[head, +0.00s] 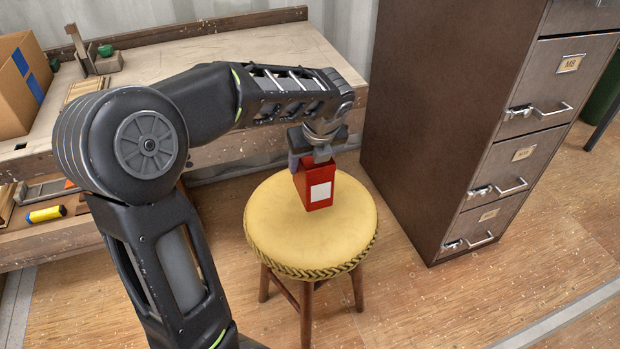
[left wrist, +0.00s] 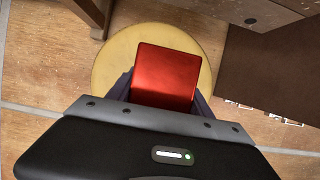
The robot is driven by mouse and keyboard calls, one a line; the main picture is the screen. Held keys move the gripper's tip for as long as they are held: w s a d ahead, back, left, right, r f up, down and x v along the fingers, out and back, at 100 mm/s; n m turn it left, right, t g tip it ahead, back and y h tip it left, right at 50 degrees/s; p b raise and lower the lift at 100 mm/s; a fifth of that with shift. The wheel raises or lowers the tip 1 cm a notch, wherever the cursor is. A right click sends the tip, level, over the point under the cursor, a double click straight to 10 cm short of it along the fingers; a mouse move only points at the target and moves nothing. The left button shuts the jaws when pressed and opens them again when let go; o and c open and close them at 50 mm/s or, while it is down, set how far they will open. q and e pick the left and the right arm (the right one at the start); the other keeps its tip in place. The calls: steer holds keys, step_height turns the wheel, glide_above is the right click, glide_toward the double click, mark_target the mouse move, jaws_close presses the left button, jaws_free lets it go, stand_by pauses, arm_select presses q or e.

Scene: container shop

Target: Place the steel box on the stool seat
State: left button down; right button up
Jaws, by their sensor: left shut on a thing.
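The steel box (head: 320,190) is red with a white label on its side. It is upright over the yellow round seat of the stool (head: 270,225), in the middle part of the seat. My left gripper (head: 313,160) is shut on the box from above. In the left wrist view the box's red top (left wrist: 166,78) sits between the fingers, with the yellow seat (left wrist: 112,60) behind it. I cannot tell whether the bottom of the box touches the seat. My right gripper is in neither view.
A brown filing cabinet (head: 440,110) with several drawers stands close to the right of the stool. A wooden workbench (head: 200,60) is behind, with a cardboard box (head: 22,85) at its left end. A yellow flashlight-like item (head: 46,214) lies on the lower shelf. Floor at front right is clear.

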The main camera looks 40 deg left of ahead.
mark_target(312, 173)
arm_select(q)
steer(key=shift+f+b, duration=0.9)
steer(key=shift+f, duration=1.55)
steer(key=shift+f, duration=0.1)
steer(key=shift+c, duration=2.1)
jaws_free()
steer(key=p+v, duration=0.3)
steer(key=v, duration=0.9)
